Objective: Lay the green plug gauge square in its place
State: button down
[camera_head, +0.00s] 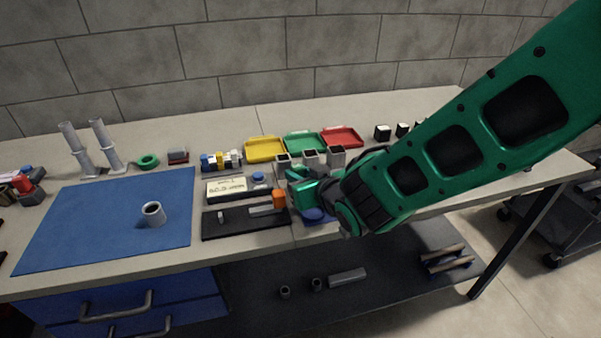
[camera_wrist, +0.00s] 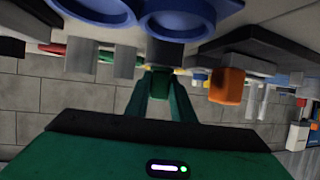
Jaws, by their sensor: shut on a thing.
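My gripper (camera_head: 300,190) is low over the front middle of the bench, seen from behind the arm. In the wrist view its two green fingers (camera_wrist: 162,100) are shut on a small green piece with a dark grey block-like end, which I take to be the green plug gauge (camera_wrist: 161,84). The fingers and arm hide most of it, and I cannot tell whether it touches anything below. An orange-ended grey gauge (camera_head: 262,210) lies on a black tray (camera_head: 245,226) just left of my gripper. Its orange end (camera_wrist: 227,86) shows right of the fingers in the wrist view.
Blue round dishes (camera_wrist: 176,16) are close to the fingers; a blue one (camera_head: 313,215) shows beside my gripper. Grey square cups (camera_head: 310,157) stand behind it, with yellow (camera_head: 265,149), green (camera_head: 305,143) and red (camera_head: 342,137) trays beyond. A blue mat (camera_head: 105,225) with a grey ring lies left.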

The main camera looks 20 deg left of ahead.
dwell(0.4)
jog(key=c, duration=1.5)
grip_release()
jog(key=shift+o, duration=0.2)
jog(key=shift+d, duration=0.1)
jog(key=v, duration=1)
jog(key=shift+s+d+r, duration=0.1)
jog(key=shift+d+r, duration=0.1)
jog(key=shift+d, duration=0.05)
